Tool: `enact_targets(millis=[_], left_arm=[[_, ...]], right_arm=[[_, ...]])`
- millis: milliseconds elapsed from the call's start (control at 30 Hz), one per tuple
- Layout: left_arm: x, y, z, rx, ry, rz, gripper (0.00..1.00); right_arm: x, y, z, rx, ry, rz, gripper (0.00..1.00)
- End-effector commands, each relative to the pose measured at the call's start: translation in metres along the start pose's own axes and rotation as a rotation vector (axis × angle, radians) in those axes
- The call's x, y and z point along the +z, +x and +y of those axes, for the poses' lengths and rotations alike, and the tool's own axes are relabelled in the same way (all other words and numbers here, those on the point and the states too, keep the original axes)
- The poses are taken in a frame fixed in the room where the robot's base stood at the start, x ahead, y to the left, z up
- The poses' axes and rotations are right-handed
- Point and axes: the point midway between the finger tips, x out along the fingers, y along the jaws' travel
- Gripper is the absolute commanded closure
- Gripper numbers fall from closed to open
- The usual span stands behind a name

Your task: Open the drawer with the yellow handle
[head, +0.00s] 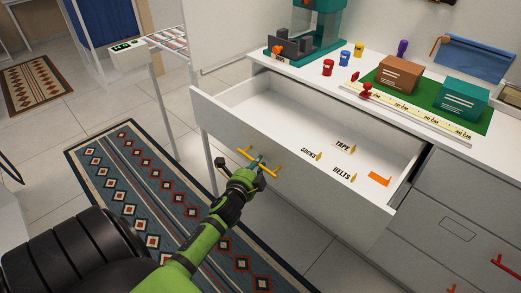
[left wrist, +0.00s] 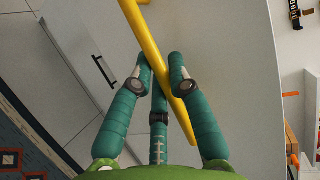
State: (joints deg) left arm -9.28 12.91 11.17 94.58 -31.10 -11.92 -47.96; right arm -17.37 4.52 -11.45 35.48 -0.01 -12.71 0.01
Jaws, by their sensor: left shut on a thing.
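The drawer (head: 222,132) stands pulled out from the white cabinet, with its inside in view. Its yellow handle (head: 263,171) is on the front panel. My left gripper (head: 254,166) is at the handle, its arm coming from the lower left. In the left wrist view, the teal fingers of my left gripper (left wrist: 163,68) are shut on the yellow handle (left wrist: 150,40), which crosses diagonally between them. The pale drawer front (left wrist: 220,50) lies just beyond. My right gripper is not in view.
Labels reading socks, tape and belts and an orange piece (head: 379,179) show in the drawer. The countertop holds a green mat (head: 420,112) with boxes and a ruler. A red handle (head: 505,263) is at lower right. A patterned rug (head: 105,160) and a rack (head: 165,110) are left.

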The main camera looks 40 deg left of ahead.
Motion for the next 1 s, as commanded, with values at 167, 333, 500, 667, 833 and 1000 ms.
enact_targets(millis=[167, 333, 500, 667, 833, 1000], left_arm=[[0.001, -0.0036, 0.0005, 0.0, 0.002, 0.0, 1.0], [0.0013, -0.0039, 0.0007, -0.001, 0.003, 0.0, 1.0], [0.0012, -0.0038, 0.0007, -0.001, 0.003, 0.0, 1.0], [0.0012, -0.0037, 0.0006, -0.001, 0.002, 0.0, 0.57], [0.0013, -0.0036, 0.0005, -0.001, 0.001, 0.0, 0.57], [0.0013, -0.0087, 0.0012, 0.0, 0.001, 0.001, 0.57]], right_arm=[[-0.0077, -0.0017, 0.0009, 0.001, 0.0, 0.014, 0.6], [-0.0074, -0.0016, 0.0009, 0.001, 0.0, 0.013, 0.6], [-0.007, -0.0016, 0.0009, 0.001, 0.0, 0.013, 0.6], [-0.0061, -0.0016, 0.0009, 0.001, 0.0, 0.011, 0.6], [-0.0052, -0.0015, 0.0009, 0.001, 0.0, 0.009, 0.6], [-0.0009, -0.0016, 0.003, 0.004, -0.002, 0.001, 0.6]])
